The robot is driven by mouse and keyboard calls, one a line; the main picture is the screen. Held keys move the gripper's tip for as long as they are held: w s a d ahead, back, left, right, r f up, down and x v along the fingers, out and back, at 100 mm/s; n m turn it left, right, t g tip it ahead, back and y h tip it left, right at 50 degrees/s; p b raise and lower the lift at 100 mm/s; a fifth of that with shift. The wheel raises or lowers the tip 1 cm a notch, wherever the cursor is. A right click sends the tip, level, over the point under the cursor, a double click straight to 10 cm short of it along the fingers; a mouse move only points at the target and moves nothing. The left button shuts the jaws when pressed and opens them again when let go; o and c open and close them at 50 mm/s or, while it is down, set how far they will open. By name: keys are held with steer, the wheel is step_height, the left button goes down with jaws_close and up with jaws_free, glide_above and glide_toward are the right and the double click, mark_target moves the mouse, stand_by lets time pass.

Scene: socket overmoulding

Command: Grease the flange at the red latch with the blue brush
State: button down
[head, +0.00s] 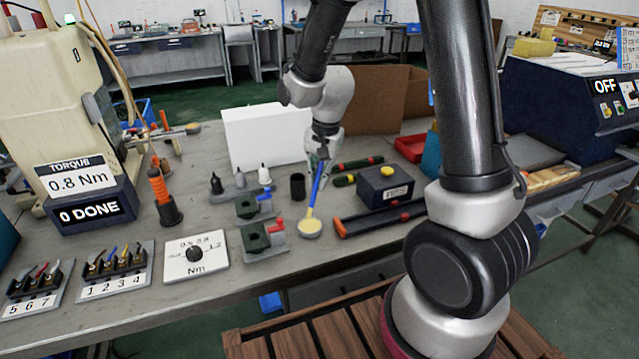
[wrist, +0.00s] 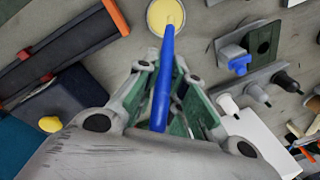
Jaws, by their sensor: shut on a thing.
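My gripper (head: 320,152) is shut on the blue brush (head: 316,184), which points down and leans slightly. In the wrist view the brush (wrist: 163,82) runs from between the fingers (wrist: 169,76) to a round tin of yellow grease (wrist: 158,28). The brush's end is over or in this grease tin (head: 310,234); I cannot tell whether it touches. Left of the tin is the green fixture with the red latch (head: 276,226). Behind it is a similar fixture with a blue latch (head: 264,196), which also shows in the wrist view (wrist: 237,60). The flange itself is not clear.
A dark box with a yellow button (head: 385,187) and a dark orange-ended tray (head: 375,220) lie right of the tin. A black cup (head: 298,186) and several small bottles stand behind the fixtures. A white panel (head: 262,136) stands behind. A dial plate (head: 194,257) lies front left.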

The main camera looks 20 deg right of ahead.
steer(key=shift+r, duration=2.1)
